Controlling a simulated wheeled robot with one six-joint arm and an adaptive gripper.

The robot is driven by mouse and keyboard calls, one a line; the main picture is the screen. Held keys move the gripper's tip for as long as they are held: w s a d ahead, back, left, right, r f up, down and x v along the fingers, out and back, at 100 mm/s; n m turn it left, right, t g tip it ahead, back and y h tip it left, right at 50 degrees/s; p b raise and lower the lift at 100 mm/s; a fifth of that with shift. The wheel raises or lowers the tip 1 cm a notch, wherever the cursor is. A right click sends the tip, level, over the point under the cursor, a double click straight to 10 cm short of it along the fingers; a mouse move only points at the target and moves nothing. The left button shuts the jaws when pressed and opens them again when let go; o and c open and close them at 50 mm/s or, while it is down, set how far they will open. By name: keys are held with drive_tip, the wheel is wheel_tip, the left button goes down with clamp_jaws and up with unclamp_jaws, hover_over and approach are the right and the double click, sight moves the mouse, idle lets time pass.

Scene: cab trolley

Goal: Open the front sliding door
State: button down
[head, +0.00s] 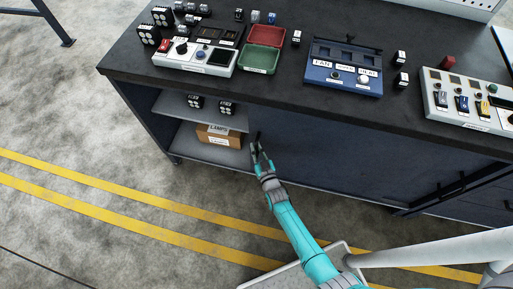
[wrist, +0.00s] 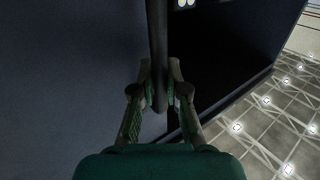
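The front sliding door (head: 320,155) is a dark blue panel under the bench top. To its left, the compartment stands open and its shelves show. A dark upright bar handle (wrist: 157,45) is on the door near its edge beside the opening. My gripper (head: 258,146) is at the door's left edge, reaching from below. In the wrist view my gripper (wrist: 161,88) has one finger on each side of the handle, close against it, and appears closed on it. The handle's far part runs out of the wrist view.
In the opening, a brown box labelled LAMPS (head: 216,139) sits on the lower shelf, and two dark blocks (head: 210,105) are on the upper shelf. Control panels and trays crowd the bench top (head: 290,95). Floor to the left is clear, with yellow lines (head: 120,208).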

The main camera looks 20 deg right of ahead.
drive_tip(key=c, duration=1.2)
unclamp_jaws()
drive_tip(key=s, duration=1.2)
drive_tip(key=shift+a, duration=0.25)
drive_tip(key=s+r+g, duration=0.1)
drive_tip(key=s+r, duration=0.5)
drive_tip(key=s, duration=0.5)
drive_tip(key=s+r+g, duration=0.1)
drive_tip(key=s+r, duration=0.4)
drive_tip(key=s, duration=0.5)
drive_tip(key=shift+n+g+y, duration=0.3)
drive_tip(key=shift+g, duration=0.3)
drive_tip(key=s+r, duration=0.3)
drive_tip(key=r, duration=0.3)
drive_tip(key=s+r, duration=0.3)
drive_tip(key=r, duration=0.3)
drive_tip(key=s+r, duration=0.4)
drive_tip(key=r, duration=0.2)
drive_tip(key=shift+d, duration=0.2)
